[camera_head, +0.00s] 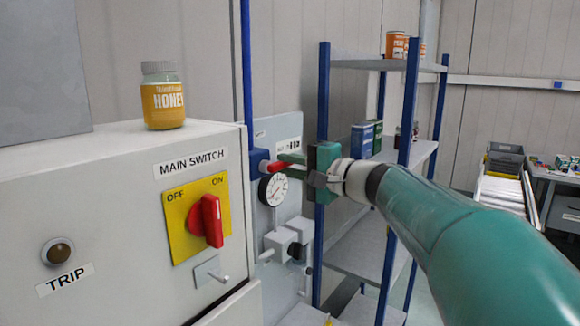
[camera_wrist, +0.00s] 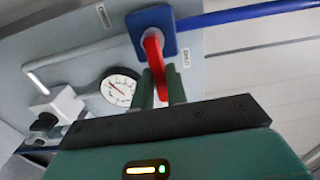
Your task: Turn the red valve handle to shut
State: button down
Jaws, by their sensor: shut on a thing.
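The red valve handle (camera_wrist: 153,48) sits on a blue valve body (camera_wrist: 151,20) on a blue pipe in the wrist view. In the head view the handle (camera_head: 277,167) points right from the blue valve body (camera_head: 257,163), above the round gauge (camera_head: 272,190). My gripper (camera_wrist: 162,88) has its two green fingers on either side of the handle's free end, shut on it. In the head view my gripper (camera_head: 290,165) reaches the handle from the right, and its fingers partly hide the handle's end.
A grey cabinet with a red main switch (camera_head: 211,221) and a honey jar (camera_head: 162,96) on top stands at left. A blue-posted shelf (camera_head: 410,95) stands close behind my arm. Grey fittings (camera_head: 283,240) stick out below the gauge.

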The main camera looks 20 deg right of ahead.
jog(key=c, duration=1.4)
grip_release()
jog(key=shift+s, duration=0.1)
jog(key=v, duration=1.3)
jog(key=shift+s+d, duration=0.25)
jog(key=shift+d, duration=0.05)
